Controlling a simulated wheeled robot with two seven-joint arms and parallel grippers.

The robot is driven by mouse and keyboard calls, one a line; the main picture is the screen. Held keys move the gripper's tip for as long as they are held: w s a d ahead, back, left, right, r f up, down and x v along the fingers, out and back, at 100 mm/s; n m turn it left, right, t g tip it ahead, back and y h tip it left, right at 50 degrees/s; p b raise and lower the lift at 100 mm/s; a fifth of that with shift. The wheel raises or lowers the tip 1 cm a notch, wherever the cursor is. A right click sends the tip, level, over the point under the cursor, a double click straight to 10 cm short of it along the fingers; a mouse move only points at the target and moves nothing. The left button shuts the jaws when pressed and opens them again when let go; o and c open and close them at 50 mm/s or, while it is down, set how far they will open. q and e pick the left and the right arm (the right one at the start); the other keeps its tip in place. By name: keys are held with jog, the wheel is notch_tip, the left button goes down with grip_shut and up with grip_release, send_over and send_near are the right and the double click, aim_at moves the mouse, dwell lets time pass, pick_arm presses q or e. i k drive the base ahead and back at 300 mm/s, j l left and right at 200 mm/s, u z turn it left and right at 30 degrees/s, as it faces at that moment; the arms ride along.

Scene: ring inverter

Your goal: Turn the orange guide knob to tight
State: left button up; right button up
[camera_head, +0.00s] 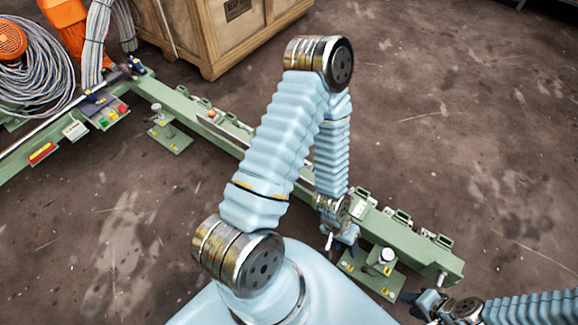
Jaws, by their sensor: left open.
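A long green machine beam (405,235) runs from the upper left to the lower right of the head view. My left arm reaches over it, and my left gripper (339,241) is low beside the beam's near side, toward its right end. Its jaws are open, and I see nothing held between them. My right gripper (412,304) is at the bottom right, near the beam's foot plate. It is too small and dark to tell its jaws.
A wooden crate (215,35) stands behind the beam. A grey cable coil (40,85), an orange round part (12,40) and a control panel with coloured buttons (108,113) are at the left. Foot plates (170,138) stick out near the beam. The floor at right is clear.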

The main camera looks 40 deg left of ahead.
aim_at(211, 113)
jog(key=u, duration=1.45)
jog(key=i+j+z, duration=0.15)
jog(key=j+z, duration=0.25)
jog(key=i+j+z, duration=0.1)
jog(key=j+z, duration=0.3)
jog(key=i+j+z, duration=0.1)
jog(key=j, duration=1.05)
jog(key=i+j+z, duration=0.15)
jog(key=j, duration=1)
jog(key=i+j+z, duration=0.1)
jog(key=j, duration=1.05)
